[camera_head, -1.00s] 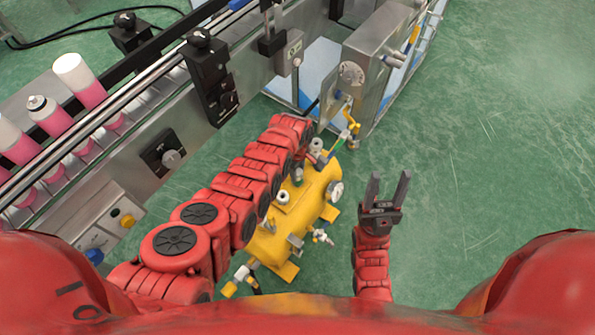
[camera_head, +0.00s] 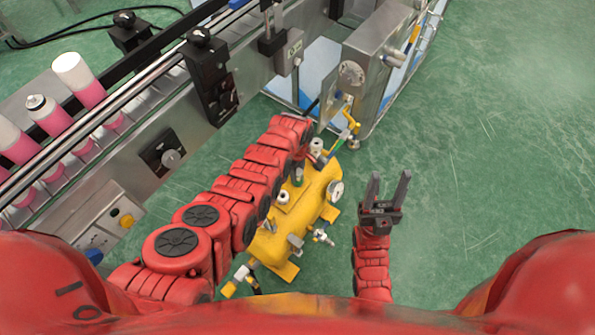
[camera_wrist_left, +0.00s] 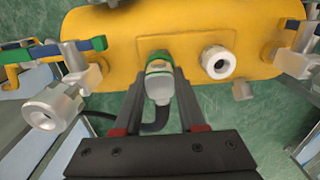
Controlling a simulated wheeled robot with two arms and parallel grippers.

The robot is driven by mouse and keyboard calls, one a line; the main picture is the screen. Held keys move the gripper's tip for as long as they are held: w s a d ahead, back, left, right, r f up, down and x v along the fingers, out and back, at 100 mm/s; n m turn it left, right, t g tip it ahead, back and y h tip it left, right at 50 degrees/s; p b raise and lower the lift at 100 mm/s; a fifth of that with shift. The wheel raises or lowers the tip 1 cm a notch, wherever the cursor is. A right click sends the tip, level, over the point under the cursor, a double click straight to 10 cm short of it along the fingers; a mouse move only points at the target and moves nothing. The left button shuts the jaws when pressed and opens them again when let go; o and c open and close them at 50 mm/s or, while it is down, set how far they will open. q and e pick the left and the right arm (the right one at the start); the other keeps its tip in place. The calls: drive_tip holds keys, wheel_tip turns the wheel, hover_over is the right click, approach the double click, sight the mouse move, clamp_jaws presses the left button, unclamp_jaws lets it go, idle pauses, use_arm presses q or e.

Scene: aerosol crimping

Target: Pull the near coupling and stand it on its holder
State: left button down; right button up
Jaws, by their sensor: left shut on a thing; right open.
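A coupling (camera_wrist_left: 159,90) with a pale grey body and a green band sits at the yellow tank (camera_wrist_left: 112,35) in the left wrist view. A black hose curves out beneath it. My left gripper (camera_wrist_left: 157,76) is shut on the coupling, one dark finger on each side. I cannot tell whether the coupling is still seated on the tank. In the head view the red left arm reaches over the tank (camera_head: 312,195), and its fingers are mostly hidden. My right gripper (camera_head: 387,192) is open and empty, right of the tank. I cannot make out which part is the holder.
A silver round fitting (camera_wrist_left: 216,62) stands on the tank right of the coupling. A larger silver fitting (camera_wrist_left: 52,106) is at the left. A gauge (camera_head: 335,190) is on the tank's right end. A conveyor with pink bottles (camera_head: 90,92) runs at the left. The green floor at right is clear.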

use_arm(q)
drive_tip(key=shift+f, duration=0.1)
drive_tip(key=shift+c, duration=2)
unclamp_jaws()
drive_tip(key=shift+w+r, duration=0.15)
drive_tip(key=shift+r, duration=0.55)
wheel_tip(320, 180, up, 16)
drive_tip(key=p, duration=0.2)
drive_tip(key=shift+p, duration=0.4)
